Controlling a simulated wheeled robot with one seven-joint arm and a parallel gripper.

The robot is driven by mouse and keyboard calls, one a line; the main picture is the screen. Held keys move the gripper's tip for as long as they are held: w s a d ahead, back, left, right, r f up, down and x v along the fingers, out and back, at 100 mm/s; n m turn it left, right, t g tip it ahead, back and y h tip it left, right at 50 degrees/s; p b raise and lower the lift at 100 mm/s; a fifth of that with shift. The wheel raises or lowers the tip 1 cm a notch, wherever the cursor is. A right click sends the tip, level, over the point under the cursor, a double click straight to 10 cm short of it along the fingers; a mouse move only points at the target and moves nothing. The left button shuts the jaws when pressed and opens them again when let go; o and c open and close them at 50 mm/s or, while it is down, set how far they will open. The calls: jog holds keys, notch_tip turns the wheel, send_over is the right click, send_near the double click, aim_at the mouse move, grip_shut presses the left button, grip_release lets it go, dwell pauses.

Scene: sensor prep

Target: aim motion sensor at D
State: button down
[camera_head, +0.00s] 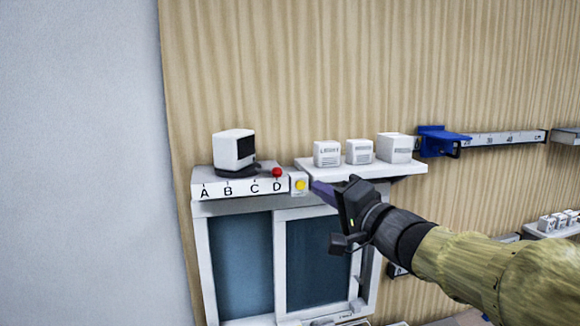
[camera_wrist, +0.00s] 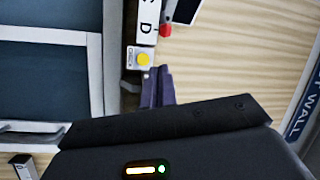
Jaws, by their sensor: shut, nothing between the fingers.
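The motion sensor (camera_head: 233,150) is a white box with a black face, on a dark base on top of a white ledge lettered A, B, C, D (camera_head: 240,187). Its black face is turned to the right and front in the head view. A red ball (camera_head: 277,172) stands above the D, and it also shows in the wrist view (camera_wrist: 165,30). A yellow button (camera_head: 299,185) on a small white block sits at the ledge's right end; it is also in the wrist view (camera_wrist: 143,59). My gripper (camera_head: 316,190) is shut and empty, just right of the button block.
A white shelf (camera_head: 310,172) with several small white boxes is right of the ledge, close above my gripper. A window (camera_head: 242,262) is below. A blue bracket (camera_head: 440,138) sits on a ruler rail farther right.

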jog(key=p+x, duration=0.4)
jog(key=x, duration=0.5)
jog(key=shift+a+r+y, duration=0.3)
jog(key=shift+a+r, duration=0.15)
jog(key=shift+d, duration=0.1)
dwell(0.3)
